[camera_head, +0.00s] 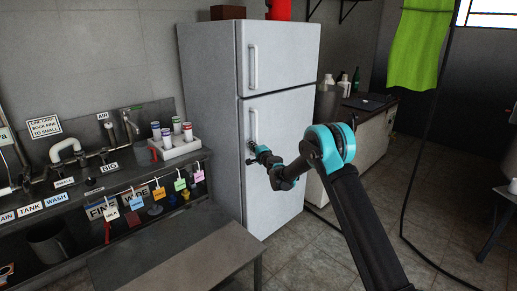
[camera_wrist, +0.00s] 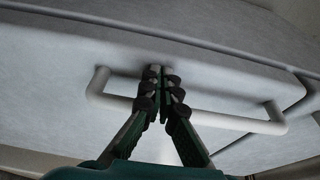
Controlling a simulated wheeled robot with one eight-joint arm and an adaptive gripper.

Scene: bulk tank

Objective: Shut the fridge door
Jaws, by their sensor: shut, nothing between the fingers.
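The fridge (camera_head: 210,110) is tall and pale grey, with an upper door (camera_head: 285,55) and a larger lower door (camera_head: 290,125), each with an upright handle at its left. The lower door looks flush or nearly flush with the upper one; I cannot tell whether a small gap is left. My gripper (camera_head: 252,151) is at the lower door's handle (camera_head: 254,122). In the wrist view, my gripper's fingers (camera_wrist: 159,76) are together and empty, crossing in front of the middle of the handle (camera_wrist: 225,120). I cannot tell whether they touch the door or handle.
A sink bench (camera_head: 90,180) with taps, hanging tags and a white tray of bottles (camera_head: 178,147) stands left of the fridge. A grey table (camera_head: 170,262) is in front of it. A counter (camera_head: 365,135) stands at right. Tiled floor (camera_head: 310,250) is open, with a cable (camera_head: 405,215) across it.

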